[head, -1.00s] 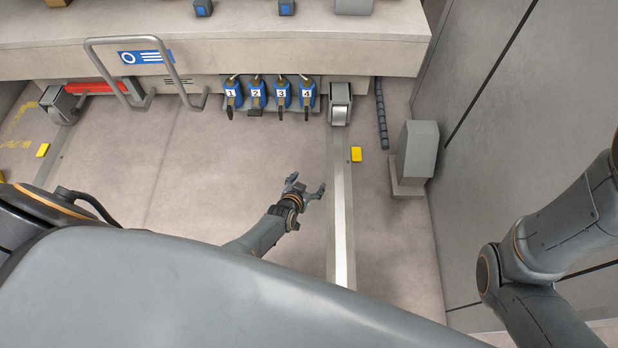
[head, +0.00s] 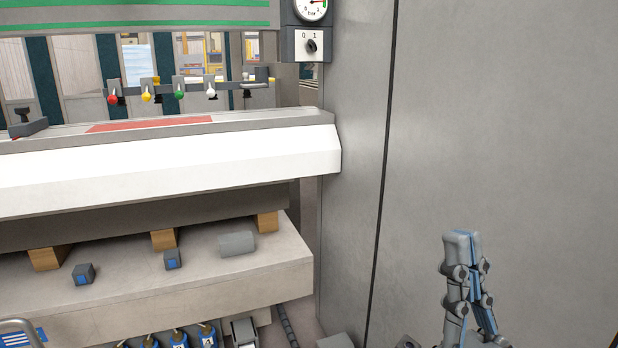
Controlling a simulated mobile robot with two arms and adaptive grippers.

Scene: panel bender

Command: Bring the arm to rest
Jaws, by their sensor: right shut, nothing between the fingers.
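My right gripper (head: 462,240) stands upright at the lower right of the head view, in front of the plain grey wall panel. Its fingers are closed together and point up, with nothing seen between them. Its lower part and the rest of the right arm run out of the bottom of the picture. My left gripper and arm are out of the picture.
The grey wall panel (head: 510,130) fills the right side. The machine's white beam (head: 170,165) and its lower ledge (head: 200,280) fill the left. Numbered blue-and-yellow pedals (head: 207,335) show at the bottom edge. A gauge (head: 313,8) hangs above a rotary switch (head: 311,46).

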